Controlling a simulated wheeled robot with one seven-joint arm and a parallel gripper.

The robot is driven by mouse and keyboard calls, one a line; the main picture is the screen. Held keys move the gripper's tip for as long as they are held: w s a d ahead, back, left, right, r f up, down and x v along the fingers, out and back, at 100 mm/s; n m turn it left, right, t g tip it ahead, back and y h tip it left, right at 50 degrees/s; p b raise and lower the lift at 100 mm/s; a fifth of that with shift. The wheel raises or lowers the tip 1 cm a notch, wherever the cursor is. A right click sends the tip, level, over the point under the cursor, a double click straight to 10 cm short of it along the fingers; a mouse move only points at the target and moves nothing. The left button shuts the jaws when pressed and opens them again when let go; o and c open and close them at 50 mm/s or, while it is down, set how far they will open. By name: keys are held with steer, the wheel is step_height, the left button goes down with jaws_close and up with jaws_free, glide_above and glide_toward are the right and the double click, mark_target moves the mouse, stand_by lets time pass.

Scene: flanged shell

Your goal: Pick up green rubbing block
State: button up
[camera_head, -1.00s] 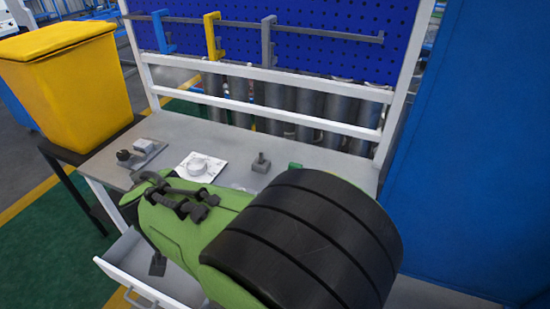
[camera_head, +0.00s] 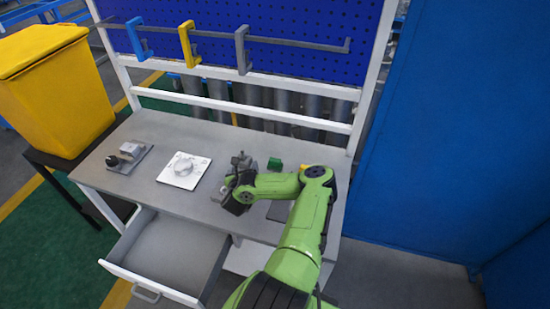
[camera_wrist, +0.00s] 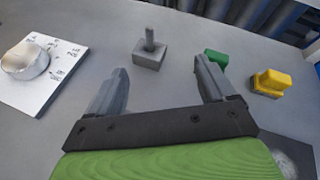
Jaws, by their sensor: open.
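The green rubbing block (camera_head: 274,164) lies on the grey workbench, right of centre in the head view. In the wrist view the green block (camera_wrist: 217,60) is partly hidden behind the right finger. My gripper (camera_wrist: 160,90) is open and empty above the bench, with its fingers apart. In the head view my gripper (camera_head: 238,180) is to the left of the green block and apart from it.
A grey block with a post (camera_wrist: 150,50) stands ahead, between the fingers in view. A yellow block (camera_wrist: 270,83) lies right of the green one. An open drawer (camera_head: 170,255) juts out in front.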

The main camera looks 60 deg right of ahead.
mark_target(276, 159)
steer(key=s+d+m+g, duration=0.1)
steer(key=s+m, duration=0.1)
steer(key=s+d+f+m+g+h, duration=0.1)
steer(key=s+m, duration=0.1)
steer(key=s, duration=0.1)
steer(key=s+m+g, duration=0.1)
steer(key=s+m, duration=0.1)
steer(key=shift+s+d+f+m+g, duration=0.3)
steer(key=shift+d+f, duration=0.05)
steer(key=shift+d, duration=0.05)
steer(key=b+x, duration=0.9)
steer(key=x, duration=0.6)
steer(key=shift+w+d+f, duration=0.1)
steer(key=shift+w+d, duration=0.05)
steer(key=shift+d, duration=0.15)
steer(key=shift+a, duration=0.1)
steer(key=shift+c, duration=0.2)
steer(key=c, duration=1.1)
